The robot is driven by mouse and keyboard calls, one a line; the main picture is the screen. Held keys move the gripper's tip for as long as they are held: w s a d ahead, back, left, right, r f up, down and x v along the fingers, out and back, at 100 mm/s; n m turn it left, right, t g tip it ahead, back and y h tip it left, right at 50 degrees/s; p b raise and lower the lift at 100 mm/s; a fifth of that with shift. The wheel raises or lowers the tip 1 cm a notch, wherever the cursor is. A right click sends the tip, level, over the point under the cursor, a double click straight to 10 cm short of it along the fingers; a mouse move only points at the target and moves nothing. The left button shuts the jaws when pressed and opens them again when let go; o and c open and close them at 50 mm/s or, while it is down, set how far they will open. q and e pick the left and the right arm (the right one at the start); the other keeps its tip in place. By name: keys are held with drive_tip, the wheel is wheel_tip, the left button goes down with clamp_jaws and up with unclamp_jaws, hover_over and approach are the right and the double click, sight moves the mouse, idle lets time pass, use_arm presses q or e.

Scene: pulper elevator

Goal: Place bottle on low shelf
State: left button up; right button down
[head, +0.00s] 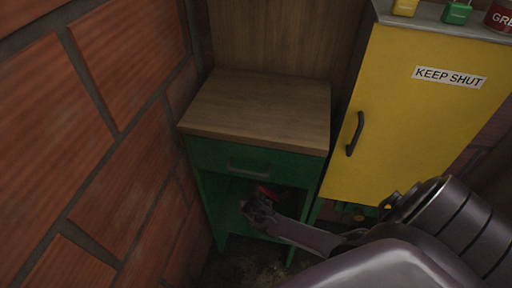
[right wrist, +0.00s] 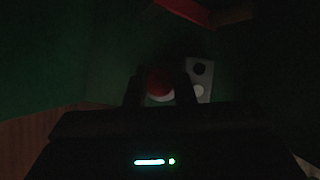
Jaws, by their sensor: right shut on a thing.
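My right gripper (head: 258,207) reaches into the open space under the drawer of a green cabinet (head: 204,205). In the dark right wrist view the gripper (right wrist: 160,88) is shut on a round red and white thing (right wrist: 159,82), probably the bottle seen end-on. Most of it is hidden by the fingers and shadow. A small red patch (head: 267,192) shows just above the gripper in the head view; I cannot tell if it is the same thing. The low shelf surface is mostly hidden in shadow and behind my arm. My left gripper is not in view.
A red bar-like thing (right wrist: 186,11) is above. A yellow cabinet (head: 400,115) stands to the right, a brick wall (head: 95,150) to the left. The wooden top (head: 260,105) is bare.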

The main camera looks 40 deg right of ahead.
drive_tip(key=shift+f, duration=0.15)
drive_tip(key=c, duration=1.2)
unclamp_jaws()
drive_tip(key=shift+c, duration=0.2)
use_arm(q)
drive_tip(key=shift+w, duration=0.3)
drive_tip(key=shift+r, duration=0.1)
use_arm(e)
drive_tip(key=shift+s+r, duration=0.15)
drive_tip(key=shift+r, duration=0.3)
use_arm(q)
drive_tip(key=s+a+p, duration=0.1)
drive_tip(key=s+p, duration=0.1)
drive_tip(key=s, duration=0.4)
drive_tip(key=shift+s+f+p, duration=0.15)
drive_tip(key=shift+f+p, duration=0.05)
drive_tip(key=shift+p, duration=0.1)
use_arm(e)
drive_tip(key=v, duration=0.7)
